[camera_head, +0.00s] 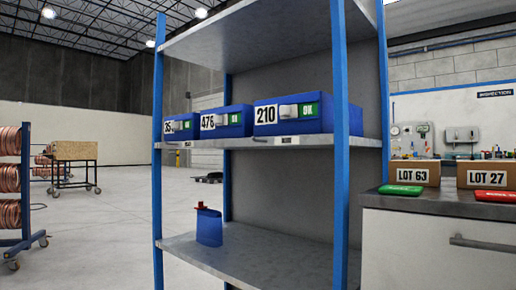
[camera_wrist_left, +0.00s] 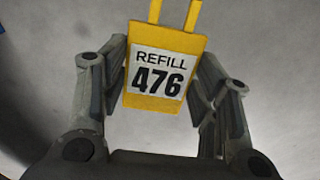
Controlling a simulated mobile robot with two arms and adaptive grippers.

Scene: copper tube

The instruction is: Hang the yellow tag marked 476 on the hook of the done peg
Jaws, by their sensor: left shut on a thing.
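The yellow tag (camera_wrist_left: 166,65) shows in the left wrist view. Its white label reads REFILL 476, and two yellow prongs stick up from its top edge. My left gripper (camera_wrist_left: 162,75) is shut on the tag, with one finger on each side of it. Neither gripper shows in the head view, and my right gripper is in no view. I see no done peg or hook that I can make out in either view.
A blue-posted shelf (camera_head: 270,143) stands ahead with blue bins, one marked 476 (camera_head: 226,121). A blue bottle (camera_head: 209,226) stands on its lower shelf. A counter (camera_head: 440,203) with LOT boxes is at right. Copper coils on a rack (camera_head: 12,180) are at left. The floor between is open.

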